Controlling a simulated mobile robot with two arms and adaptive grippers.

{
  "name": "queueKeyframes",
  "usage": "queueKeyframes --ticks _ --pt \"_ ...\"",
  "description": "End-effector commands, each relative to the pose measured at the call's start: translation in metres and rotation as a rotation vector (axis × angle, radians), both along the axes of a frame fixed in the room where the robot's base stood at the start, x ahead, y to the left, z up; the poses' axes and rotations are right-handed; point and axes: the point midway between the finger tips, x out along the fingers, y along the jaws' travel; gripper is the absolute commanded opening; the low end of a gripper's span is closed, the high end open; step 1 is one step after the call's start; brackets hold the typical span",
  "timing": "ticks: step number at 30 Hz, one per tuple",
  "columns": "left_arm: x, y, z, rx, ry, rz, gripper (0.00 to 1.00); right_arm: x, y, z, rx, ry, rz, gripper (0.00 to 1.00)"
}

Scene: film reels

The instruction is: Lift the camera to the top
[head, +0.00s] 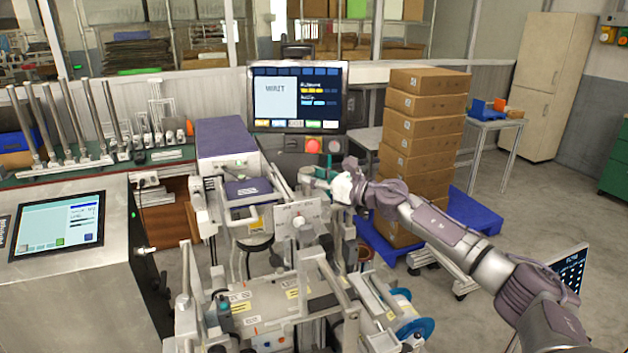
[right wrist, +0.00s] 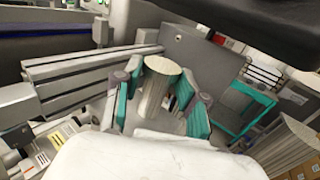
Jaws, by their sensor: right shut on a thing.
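My right gripper (head: 322,180) reaches in from the right over the machine in the middle of the head view. In the right wrist view its teal-padded fingers (right wrist: 163,95) stand on both sides of a pale, ribbed cylindrical knob (right wrist: 158,88) and are shut on it. The knob is beside a grey metal plate (right wrist: 205,62) and rail. I cannot tell for certain which part of the machine is the camera. My left gripper is not in view.
A monitor (head: 297,97) reading WAIT stands behind the machine, with a red button (head: 312,146) below it. Stacked cardboard boxes (head: 425,125) on a blue pallet (head: 474,212) stand close to my right arm. A touch panel (head: 57,226) is at left. Rollers and a blue reel (head: 413,328) are in front.

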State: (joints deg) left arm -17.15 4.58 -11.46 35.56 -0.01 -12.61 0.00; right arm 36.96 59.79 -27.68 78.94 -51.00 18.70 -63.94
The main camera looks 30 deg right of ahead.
Motion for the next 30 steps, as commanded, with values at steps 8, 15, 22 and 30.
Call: queueKeyframes --ticks 8,15,22,30 --pt "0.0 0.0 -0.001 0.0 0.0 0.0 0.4 0.001 -0.004 0.012 0.005 -0.024 -0.013 0.51" --pt "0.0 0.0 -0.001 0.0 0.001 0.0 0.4 0.001 -0.003 0.007 0.004 -0.016 -0.009 0.54" --pt "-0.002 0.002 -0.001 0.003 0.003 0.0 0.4 -0.009 -0.006 0.004 0.003 -0.011 -0.008 0.54" --pt "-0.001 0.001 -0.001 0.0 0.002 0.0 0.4 -0.049 -0.02 0.003 0.001 -0.008 -0.008 0.54"
